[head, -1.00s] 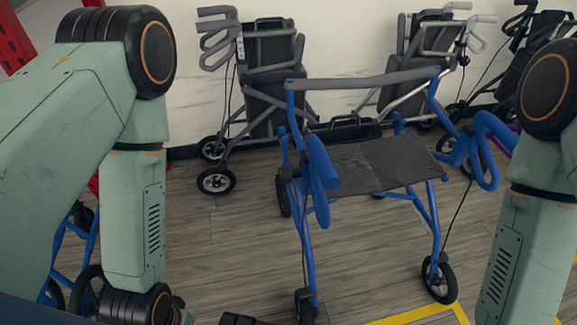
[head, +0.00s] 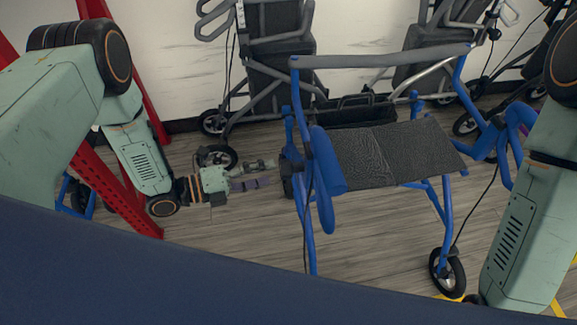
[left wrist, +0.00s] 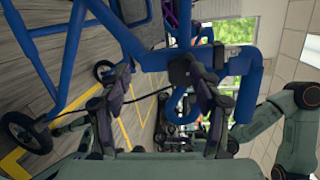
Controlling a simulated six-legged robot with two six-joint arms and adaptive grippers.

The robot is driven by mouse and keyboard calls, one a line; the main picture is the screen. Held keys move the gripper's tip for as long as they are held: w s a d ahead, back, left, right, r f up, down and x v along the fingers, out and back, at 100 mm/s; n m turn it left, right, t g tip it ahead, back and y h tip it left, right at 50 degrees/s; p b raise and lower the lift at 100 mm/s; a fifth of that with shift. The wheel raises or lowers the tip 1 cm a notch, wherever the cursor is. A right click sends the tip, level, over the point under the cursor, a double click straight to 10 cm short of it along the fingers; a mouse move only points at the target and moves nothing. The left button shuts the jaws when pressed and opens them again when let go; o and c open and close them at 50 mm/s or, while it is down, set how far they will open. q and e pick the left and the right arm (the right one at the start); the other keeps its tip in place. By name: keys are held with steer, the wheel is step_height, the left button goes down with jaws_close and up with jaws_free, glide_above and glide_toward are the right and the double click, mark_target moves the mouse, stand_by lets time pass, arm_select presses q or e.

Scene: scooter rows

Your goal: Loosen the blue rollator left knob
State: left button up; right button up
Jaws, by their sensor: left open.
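The blue rollator (head: 330,160) stands upright with a dark seat (head: 400,152) and a grey back bar. Its left knob (head: 287,178) is a dark piece on the left side of the blue frame. It also shows in the left wrist view (left wrist: 180,70), on the blue tube. My left gripper (head: 264,172) is open and empty, just left of the knob and pointing at it. In the left wrist view its two fingers (left wrist: 163,82) stand apart with the knob ahead, nearer the right finger. A gap to the knob seems to remain. My right gripper is out of view; only that arm shows.
Grey and black rollators (head: 270,70) stand along the white wall. A red rack post (head: 115,190) is close to my left arm. Another blue frame (head: 75,192) shows behind it. Wood floor (head: 370,235) is free in front of the blue rollator.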

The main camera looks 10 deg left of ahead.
mark_target(281, 169)
arm_select(q)
steer(key=d+m+h, duration=0.1)
steer(key=m, duration=0.1)
steer(key=d+r+m+g+h+b, duration=0.1)
steer(key=d+m, duration=0.1)
steer(key=m, duration=0.1)
steer(key=w+d+r+m+h, duration=0.1)
steer(key=m, duration=0.1)
steer(key=shift+d+m+g+b, duration=0.3)
steer(key=shift+d+g, duration=0.05)
steer(key=shift+g, duration=0.05)
steer(key=shift+w+d+r, duration=0.15)
steer(key=shift+w+d, duration=0.1)
steer(key=shift+d, duration=0.3)
steer(key=shift+c, duration=0.3)
steer(key=c, duration=1.1)
